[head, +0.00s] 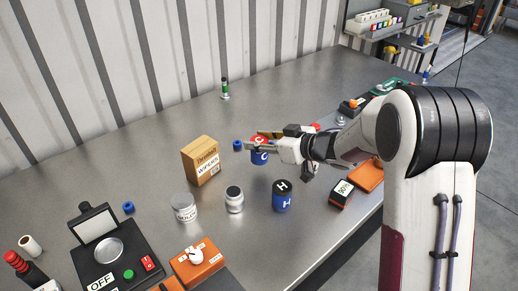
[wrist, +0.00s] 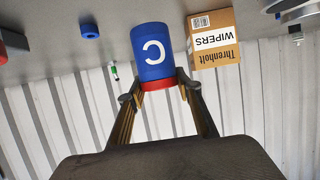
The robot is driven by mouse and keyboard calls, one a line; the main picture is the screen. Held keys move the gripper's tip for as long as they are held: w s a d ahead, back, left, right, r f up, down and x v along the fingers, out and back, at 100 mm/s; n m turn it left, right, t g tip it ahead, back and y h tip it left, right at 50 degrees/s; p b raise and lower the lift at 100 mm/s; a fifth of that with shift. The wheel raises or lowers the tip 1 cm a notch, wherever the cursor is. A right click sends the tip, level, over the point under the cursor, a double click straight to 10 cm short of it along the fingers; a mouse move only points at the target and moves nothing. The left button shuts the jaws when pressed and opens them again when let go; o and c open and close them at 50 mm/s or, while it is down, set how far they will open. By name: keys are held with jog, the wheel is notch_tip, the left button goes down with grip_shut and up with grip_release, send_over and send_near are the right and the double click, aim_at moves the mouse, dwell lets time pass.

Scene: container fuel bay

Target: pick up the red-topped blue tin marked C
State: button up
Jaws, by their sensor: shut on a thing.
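The red-topped blue tin marked C (head: 260,158) is near the middle of the table in the head view, partly covered by my gripper (head: 259,146). In the wrist view the picture is inverted, and the tin (wrist: 155,50) shows its white C, with its red top towards me. My gripper (wrist: 158,83) is shut on the tin near its red top, one finger on each side. I cannot tell whether the tin's base touches the table.
A Threnholt wipers box (head: 201,161) stands close left of the tin, with a small blue ring (head: 238,145) between. The table behind is mostly clear.

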aim_at(259, 140)
jog(key=shift+r, duration=2.65)
